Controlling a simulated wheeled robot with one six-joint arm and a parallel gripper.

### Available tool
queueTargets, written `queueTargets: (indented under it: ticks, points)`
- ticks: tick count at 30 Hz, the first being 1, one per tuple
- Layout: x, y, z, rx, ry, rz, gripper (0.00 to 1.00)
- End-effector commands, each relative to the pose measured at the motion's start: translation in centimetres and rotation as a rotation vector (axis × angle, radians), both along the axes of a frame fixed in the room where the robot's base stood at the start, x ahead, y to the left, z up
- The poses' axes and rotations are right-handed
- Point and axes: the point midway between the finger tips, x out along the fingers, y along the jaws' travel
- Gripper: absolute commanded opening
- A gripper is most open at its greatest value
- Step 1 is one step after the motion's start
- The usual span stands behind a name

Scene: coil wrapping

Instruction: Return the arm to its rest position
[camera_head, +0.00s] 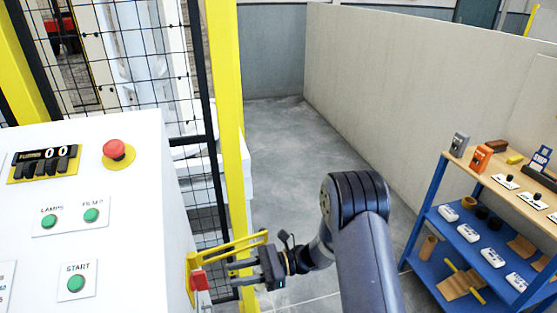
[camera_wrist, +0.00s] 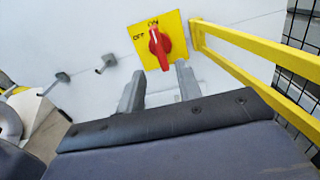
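My gripper (camera_head: 234,273) is at the side of the white control cabinet (camera_head: 150,200), its fingers pointing left at a red rotary switch (camera_head: 200,280). In the wrist view the two grey fingers of my gripper (camera_wrist: 160,85) are apart with nothing between them. The red switch (camera_wrist: 160,48) sits on a yellow plate just beyond the fingertips, its handle roughly upright in that view. Contact between fingers and switch cannot be made out. My arm is extended forward and bent toward the cabinet.
A yellow guard bar (camera_head: 228,248) runs close beside my gripper; it also shows in the wrist view (camera_wrist: 250,60). A yellow post (camera_head: 228,120) and mesh fence stand behind. A blue shelf unit (camera_head: 430,215) with tools is at right. The grey floor (camera_head: 285,150) between is clear.

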Motion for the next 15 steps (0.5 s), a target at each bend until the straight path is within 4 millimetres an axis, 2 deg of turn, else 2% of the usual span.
queueTargets:
  ticks: [3, 9, 15]
  points:
    - [-0.8, 2.3, 0.2, 0.0, 0.0, 0.005, 0.34]
    - [-1.8, 5.6, 0.2, 0.0, 0.0, 0.003, 0.34]
    - [-2.4, 7.4, 0.1, 0.0, -0.001, 0.001, 0.34]
